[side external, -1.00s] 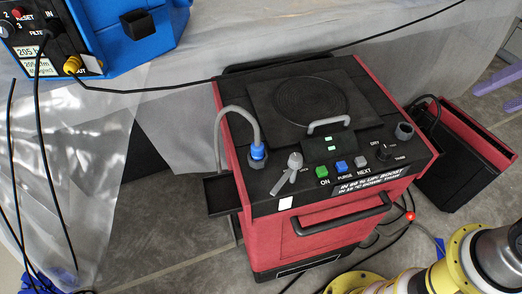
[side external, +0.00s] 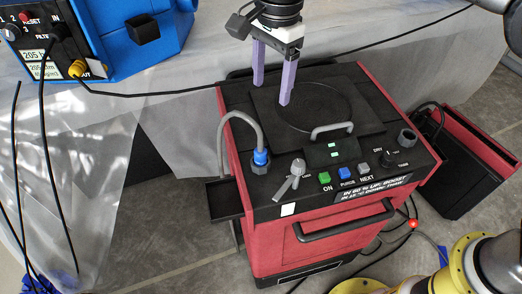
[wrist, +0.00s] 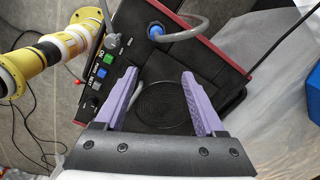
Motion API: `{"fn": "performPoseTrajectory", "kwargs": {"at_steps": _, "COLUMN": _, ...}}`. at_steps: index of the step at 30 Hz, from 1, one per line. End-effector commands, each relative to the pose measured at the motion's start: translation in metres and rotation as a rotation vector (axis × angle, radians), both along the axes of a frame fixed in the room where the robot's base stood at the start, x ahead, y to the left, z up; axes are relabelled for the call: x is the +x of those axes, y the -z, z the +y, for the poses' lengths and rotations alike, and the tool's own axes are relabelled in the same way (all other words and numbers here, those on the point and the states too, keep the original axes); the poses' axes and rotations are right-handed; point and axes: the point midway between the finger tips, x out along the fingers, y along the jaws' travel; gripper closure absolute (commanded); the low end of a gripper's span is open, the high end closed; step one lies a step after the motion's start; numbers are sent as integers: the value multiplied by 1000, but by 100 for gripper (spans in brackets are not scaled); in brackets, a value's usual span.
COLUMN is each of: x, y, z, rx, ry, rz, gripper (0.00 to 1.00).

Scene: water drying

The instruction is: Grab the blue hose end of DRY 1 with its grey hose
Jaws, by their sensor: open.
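The blue hose end (side external: 261,158) stands upright on the left part of the red and black machine's top (side external: 235,103). Its grey hose (side external: 229,118) arches up from it and hangs down over the left side. In the wrist view the blue hose end (wrist: 157,33) is at the top, beyond my fingertips, with the grey hose (wrist: 190,30) curving right. My gripper (side external: 270,92) is open and empty above the round ringed plate, behind the hose end and apart from it. Its two purple fingers also show in the wrist view (wrist: 159,75).
A grey lever (side external: 294,180) stands just right of the hose end. A grey handle (side external: 332,130), coloured buttons (side external: 343,172) and a dark socket (side external: 407,137) are further right. A blue machine (side external: 120,40) stands at the back left. A black cable (side external: 330,62) crosses behind.

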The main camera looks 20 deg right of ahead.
Motion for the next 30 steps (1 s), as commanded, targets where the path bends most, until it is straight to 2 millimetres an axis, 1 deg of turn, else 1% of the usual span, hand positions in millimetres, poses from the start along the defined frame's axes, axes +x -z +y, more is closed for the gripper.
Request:
{"fn": "performPoseTrajectory", "kwargs": {"at_steps": 1, "x": -4, "y": 14, "z": 10, "rx": -15, "ry": -20, "rz": 20, "gripper": 28}}
{"fn": "performPoseTrajectory", "kwargs": {"at_steps": 2, "x": -6, "y": 20, "z": 13, "rx": -22, "ry": -28, "rz": 30, "gripper": 28}}
{"fn": "performPoseTrajectory", "kwargs": {"at_steps": 5, "x": -12, "y": 31, "z": 22, "rx": -32, "ry": -48, "rz": 43, "gripper": 28}}
{"fn": "performPoseTrajectory", "kwargs": {"at_steps": 8, "x": -13, "y": 42, "z": 23, "rx": -33, "ry": -51, "rz": 45, "gripper": 28}}
{"fn": "performPoseTrajectory", "kwargs": {"at_steps": 15, "x": -13, "y": 87, "z": 22, "rx": -32, "ry": -50, "rz": 45, "gripper": 28}}
{"fn": "performPoseTrajectory", "kwargs": {"at_steps": 18, "x": -13, "y": 101, "z": 22, "rx": -32, "ry": -50, "rz": 44, "gripper": 28}}
{"fn": "performPoseTrajectory", "kwargs": {"at_steps": 26, "x": -12, "y": 119, "z": 23, "rx": -31, "ry": -50, "rz": 44, "gripper": 28}}
{"fn": "performPoseTrajectory", "kwargs": {"at_steps": 30, "x": -12, "y": 139, "z": 25, "rx": -33, "ry": -50, "rz": 46, "gripper": 28}}
